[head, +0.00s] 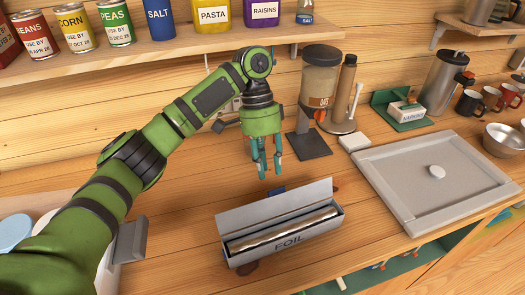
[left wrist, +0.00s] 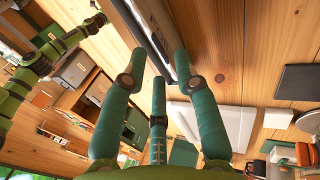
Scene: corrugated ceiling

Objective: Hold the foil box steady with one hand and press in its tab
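The foil box (head: 290,243) is a long grey carton marked FOIL, lying slantwise on the wooden counter. Its lid (head: 275,205) stands open at the back, and a shiny foil roll (head: 283,228) lies inside. I cannot make out a tab. My left gripper (head: 268,172) points down above the back of the box, its teal fingers apart and empty. In the left wrist view its fingertips (left wrist: 160,62) are spread, with part of the box (left wrist: 146,28) beyond them.
A grey tray (head: 385,190) with a white round piece lies to the right. A shelf (head: 170,45) with cans hangs above the left arm.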

